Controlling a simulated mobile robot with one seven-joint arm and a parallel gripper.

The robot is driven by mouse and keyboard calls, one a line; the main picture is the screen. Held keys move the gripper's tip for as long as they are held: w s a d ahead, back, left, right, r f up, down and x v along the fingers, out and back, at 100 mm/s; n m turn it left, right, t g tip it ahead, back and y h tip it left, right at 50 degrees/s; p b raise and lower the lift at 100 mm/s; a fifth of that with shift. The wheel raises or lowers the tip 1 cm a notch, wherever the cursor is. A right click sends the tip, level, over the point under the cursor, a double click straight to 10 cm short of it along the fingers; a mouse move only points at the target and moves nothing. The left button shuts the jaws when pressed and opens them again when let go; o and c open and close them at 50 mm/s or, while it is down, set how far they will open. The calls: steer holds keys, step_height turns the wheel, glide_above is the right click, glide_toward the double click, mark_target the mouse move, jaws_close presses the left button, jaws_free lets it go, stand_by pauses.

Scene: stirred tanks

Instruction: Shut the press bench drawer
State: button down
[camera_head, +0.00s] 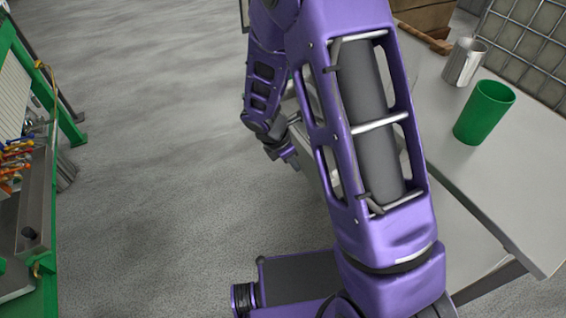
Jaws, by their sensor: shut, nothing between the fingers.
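A pale grey bench (500,190) stands at the right, its top running behind my purple arm. A narrow grey panel (312,150) shows just left of the arm, at the bench's left side. It looks like part of the drawer, but the arm hides most of it, so I cannot tell how far the drawer is out. My gripper (292,161) is small and dark, shut and empty, pointing down beside this panel. I cannot tell whether it touches the panel.
A green cup (484,112) and a metal cup (464,62) stand on the bench. A wooden box (424,16) and a wire grid (528,45) are behind. A green-framed rack (45,200) with tools is at the left. The grey floor between is clear.

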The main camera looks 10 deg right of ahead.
steer(key=shift+w+d, duration=0.3)
steer(key=shift+d, duration=0.4)
